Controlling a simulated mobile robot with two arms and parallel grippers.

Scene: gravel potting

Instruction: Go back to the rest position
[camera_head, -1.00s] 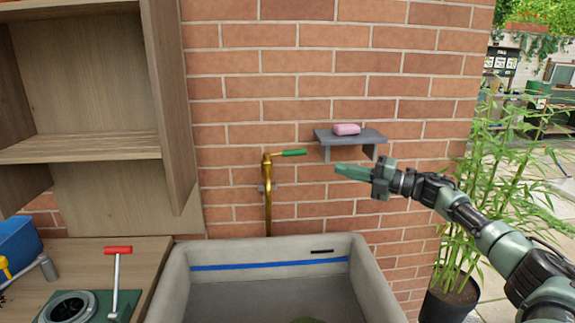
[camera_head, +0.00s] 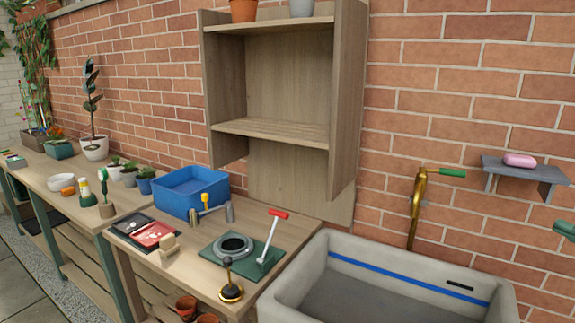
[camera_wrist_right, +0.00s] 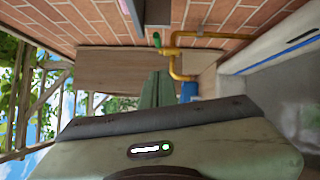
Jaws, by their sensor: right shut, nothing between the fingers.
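My right gripper (camera_head: 565,229) shows only as a green fingertip at the right edge of the head view, in front of the brick wall below the grey wall shelf. In the right wrist view its two green fingers (camera_wrist_right: 157,90) lie together, shut, with nothing between them. They point toward the brass tap (camera_wrist_right: 178,62) and the wooden shelf unit (camera_wrist_right: 115,68), apart from both. In the head view the tap (camera_head: 416,205) has a green lever and stands behind the stone sink. My left gripper is not in view.
The stone sink (camera_head: 335,245) stands at the lower right. A grey wall shelf (camera_head: 530,175) holds pink soap (camera_head: 520,160). The wooden bench carries a blue bin (camera_head: 190,190), a green plate with a red-handled lever (camera_head: 270,240), a tray and small pots. A wooden shelf unit (camera_head: 345,100) stands behind.

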